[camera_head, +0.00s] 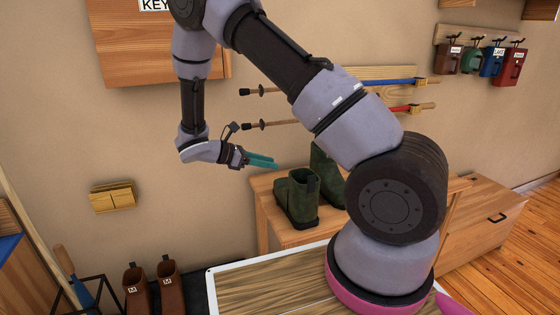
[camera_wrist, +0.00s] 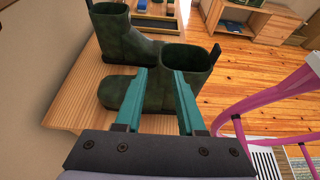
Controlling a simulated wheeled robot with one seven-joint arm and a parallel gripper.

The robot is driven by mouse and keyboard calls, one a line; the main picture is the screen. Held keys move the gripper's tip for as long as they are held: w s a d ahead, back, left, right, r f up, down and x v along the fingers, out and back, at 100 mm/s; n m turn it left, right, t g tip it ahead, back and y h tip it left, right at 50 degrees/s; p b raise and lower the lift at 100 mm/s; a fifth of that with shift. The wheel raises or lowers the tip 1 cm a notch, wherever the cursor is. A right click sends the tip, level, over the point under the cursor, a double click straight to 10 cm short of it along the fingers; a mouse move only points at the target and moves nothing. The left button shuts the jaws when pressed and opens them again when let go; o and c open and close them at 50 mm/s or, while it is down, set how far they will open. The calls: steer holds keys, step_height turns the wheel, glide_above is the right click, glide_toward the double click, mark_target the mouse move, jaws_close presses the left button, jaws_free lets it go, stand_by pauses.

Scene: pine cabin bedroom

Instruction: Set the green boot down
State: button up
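Two dark green boots stand upright side by side on a wooden bench (camera_head: 262,185). The nearer boot (camera_head: 297,199) is on the left in the head view; the other boot (camera_head: 324,170) is behind it, partly hidden by my arm. My gripper (camera_head: 276,163) has teal fingers and is just above and left of the nearer boot's top, seemingly apart from it. In the wrist view my gripper (camera_wrist: 159,72) is open, with the nearer boot (camera_wrist: 192,58) beyond and partly between its fingers. The other boot (camera_wrist: 122,36) stands farther off, and the bench (camera_wrist: 72,96) is also seen.
Brown boots (camera_head: 168,288) stand at lower left, near a rack holding tools. Poles (camera_head: 330,120) hang on the wall behind my arm. A wooden drawer cabinet (camera_head: 480,230) stands right, beside open floor (camera_head: 535,240).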

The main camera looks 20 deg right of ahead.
steer(key=s+d+r+m+t+y, duration=0.1)
steer(key=s+r+m+y, duration=0.4)
steer(key=r, duration=0.5)
steer(key=s+d+r+m+t+y, duration=0.1)
steer(key=s+r+m+t+y, duration=0.2)
steer(key=s+r+m+y, duration=0.2)
steer(key=s+d+r+m+t+y, duration=0.1)
steer(key=s+r+m+t+y, duration=0.1)
steer(key=s+r+m+y, duration=0.3)
steer(key=s+r+m, duration=0.4)
steer(key=r+m, duration=0.2)
steer(key=r, duration=0.4)
steer(key=shift+s+r+m, duration=0.15)
steer(key=shift+s+m, duration=0.1)
steer(key=shift+m, duration=0.15)
steer(key=shift+o, duration=0.5)
steer(key=shift+s+r+m+t, duration=0.35)
steer(key=shift+r+m+t, duration=0.05)
steer(key=m+g+y, duration=0.3)
steer(key=m+g, duration=0.4)
steer(key=m, duration=0.6)
glide_above(300, 179)
steer(key=d, duration=0.2)
steer(key=f, duration=3.2)
steer(key=shift+w+d, duration=0.2)
steer(key=shift+w, duration=0.1)
steer(key=shift+x, duration=2.9)
steer(key=shift+s, duration=0.15)
jaws_close()
